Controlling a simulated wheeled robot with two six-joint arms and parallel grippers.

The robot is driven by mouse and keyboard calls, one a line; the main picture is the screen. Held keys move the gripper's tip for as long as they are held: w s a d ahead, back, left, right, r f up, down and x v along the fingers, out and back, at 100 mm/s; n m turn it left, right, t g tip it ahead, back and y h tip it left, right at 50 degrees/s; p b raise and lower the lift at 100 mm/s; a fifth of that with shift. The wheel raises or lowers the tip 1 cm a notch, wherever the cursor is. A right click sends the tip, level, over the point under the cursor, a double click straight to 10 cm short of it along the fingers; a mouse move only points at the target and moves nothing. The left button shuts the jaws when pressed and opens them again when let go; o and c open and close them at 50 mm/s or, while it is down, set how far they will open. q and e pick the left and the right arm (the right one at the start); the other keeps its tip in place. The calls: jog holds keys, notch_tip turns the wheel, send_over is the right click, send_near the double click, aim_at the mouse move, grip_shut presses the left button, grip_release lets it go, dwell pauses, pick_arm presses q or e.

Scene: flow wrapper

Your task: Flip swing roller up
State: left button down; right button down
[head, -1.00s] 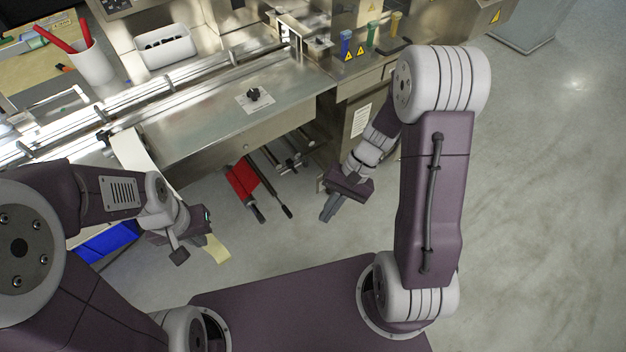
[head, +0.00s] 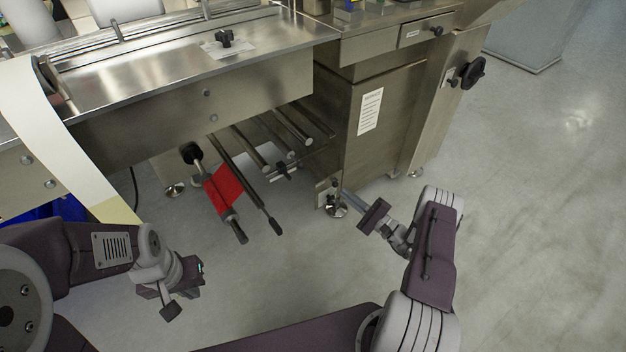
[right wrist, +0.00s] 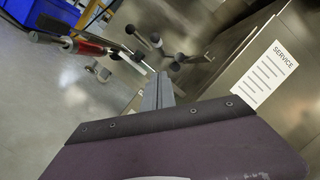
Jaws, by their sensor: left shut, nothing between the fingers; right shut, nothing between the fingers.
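Under the machine's steel table, several bars stick out toward me. One is a red-wrapped roller (head: 224,187) with a dark end. Beside it on the right is a long dark rod (head: 250,190) with a black knob at its end; I cannot tell for sure which bar is the swing roller. The red roller also shows in the right wrist view (right wrist: 90,47), near several black knobs (right wrist: 155,40). My right gripper (head: 352,197) is shut and empty, right of the bars and apart from them. Its fingers show in the right wrist view (right wrist: 157,90). My left gripper (head: 170,310) is shut and empty at lower left.
The steel table (head: 160,85) overhangs the bars. A pale film strip (head: 50,130) hangs at left. The floor in front is clear.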

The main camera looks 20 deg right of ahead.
jog(key=shift+a+r, duration=0.1)
jog(key=s+a+r+b+x, duration=0.1)
jog(key=b+x, duration=0.4)
jog(key=x, duration=0.7)
jog(key=shift+a+r+b, duration=0.4)
jog(key=shift+a, duration=0.25)
